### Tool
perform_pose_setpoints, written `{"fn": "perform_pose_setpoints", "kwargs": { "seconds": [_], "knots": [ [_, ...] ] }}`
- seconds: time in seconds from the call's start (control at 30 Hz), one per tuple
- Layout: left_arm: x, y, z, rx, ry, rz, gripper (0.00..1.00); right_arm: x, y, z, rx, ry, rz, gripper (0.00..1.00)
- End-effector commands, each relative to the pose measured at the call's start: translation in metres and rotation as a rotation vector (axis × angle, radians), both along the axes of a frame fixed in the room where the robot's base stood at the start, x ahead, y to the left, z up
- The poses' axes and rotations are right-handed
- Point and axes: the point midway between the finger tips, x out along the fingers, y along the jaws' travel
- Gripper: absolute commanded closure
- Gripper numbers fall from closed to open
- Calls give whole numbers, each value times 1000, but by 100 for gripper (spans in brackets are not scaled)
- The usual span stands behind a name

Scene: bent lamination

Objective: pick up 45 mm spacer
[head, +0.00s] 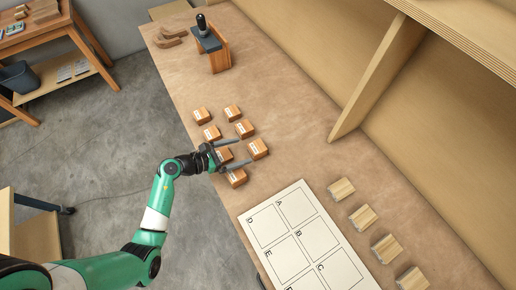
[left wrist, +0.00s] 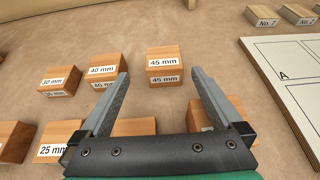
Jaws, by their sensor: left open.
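The 45 mm spacer (left wrist: 165,58) is a brown wooden block with white "45 mm" labels on its top and front face. In the left wrist view it sits on the bench just beyond and between my fingertips, and nothing grips it. In the head view it appears to be the rightmost block (head: 258,149) of the spacer group. My left gripper (head: 245,152) is open and empty; its fingers (left wrist: 159,74) point toward the spacer, one to each side. My right gripper is in neither view.
A 40 mm spacer (left wrist: 103,72) and a 30 mm spacer (left wrist: 57,80) stand left of it. A 25 mm spacer (left wrist: 55,138) and other blocks lie nearer, partly under my gripper. A lettered white board (head: 289,250) and light wooden blocks (head: 362,217) lie right.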

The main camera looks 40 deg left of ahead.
Motion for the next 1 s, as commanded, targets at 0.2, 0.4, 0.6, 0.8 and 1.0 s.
{"fn": "perform_pose_setpoints", "kwargs": {
  "seconds": [0.2, 0.4, 0.6, 0.8, 1.0],
  "knots": [
    [38, -11, -19, 0, -1, -4, 0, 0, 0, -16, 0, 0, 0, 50],
    [49, -14, -20, 0, -1, 0, 0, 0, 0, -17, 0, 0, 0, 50],
    [68, -24, -28, 2, -2, -5, 0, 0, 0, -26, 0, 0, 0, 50],
    [94, -31, -36, 1, -1, -3, 0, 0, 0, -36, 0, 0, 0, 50],
    [95, -32, -35, 1, -1, 0, 0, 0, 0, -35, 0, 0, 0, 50]
  ]
}}
